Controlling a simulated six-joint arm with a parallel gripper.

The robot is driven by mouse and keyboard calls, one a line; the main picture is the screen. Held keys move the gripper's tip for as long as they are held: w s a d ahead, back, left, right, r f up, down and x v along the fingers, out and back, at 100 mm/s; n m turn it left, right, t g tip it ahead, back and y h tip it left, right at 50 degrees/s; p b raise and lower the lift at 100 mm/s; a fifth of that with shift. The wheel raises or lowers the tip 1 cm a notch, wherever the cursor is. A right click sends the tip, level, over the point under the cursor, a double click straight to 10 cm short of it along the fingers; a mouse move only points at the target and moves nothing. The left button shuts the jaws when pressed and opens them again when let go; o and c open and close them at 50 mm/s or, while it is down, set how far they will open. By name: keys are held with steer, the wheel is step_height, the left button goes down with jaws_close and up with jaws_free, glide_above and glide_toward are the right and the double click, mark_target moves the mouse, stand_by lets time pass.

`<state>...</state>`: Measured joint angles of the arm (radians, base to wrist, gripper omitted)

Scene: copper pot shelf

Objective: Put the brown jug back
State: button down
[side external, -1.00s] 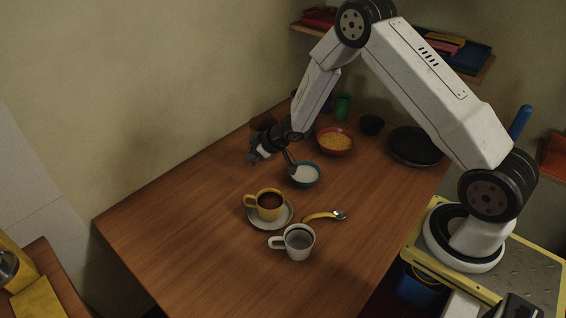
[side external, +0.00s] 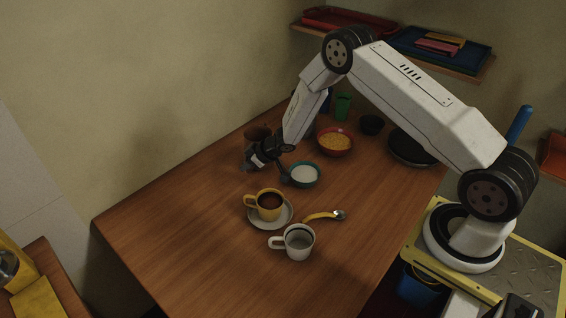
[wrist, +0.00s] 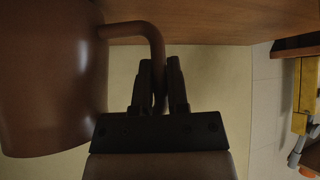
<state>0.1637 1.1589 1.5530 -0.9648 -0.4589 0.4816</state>
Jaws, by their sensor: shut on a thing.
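The brown jug (side external: 257,132) is at the back left of the table, partly hidden behind my gripper (side external: 252,161) in the side view. In the wrist view the jug (wrist: 45,80) fills the left side, and its curved handle (wrist: 142,28) runs between my two fingers (wrist: 159,80). My gripper is shut on the handle. Whether the jug's base touches the wooden table cannot be told.
A teal bowl of white contents (side external: 305,174) is close to the right of my gripper. The table's left front (side external: 180,220) is clear.

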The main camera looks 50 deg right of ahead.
steer(key=shift+w+f, duration=0.1)
steer(key=shift+f, duration=0.5)
steer(key=c, duration=0.6)
jaws_free()
steer(key=shift+f, duration=0.1)
steer(key=shift+s+r, duration=0.2)
steer(key=shift+r, duration=0.15)
steer(key=shift+v, duration=5.75)
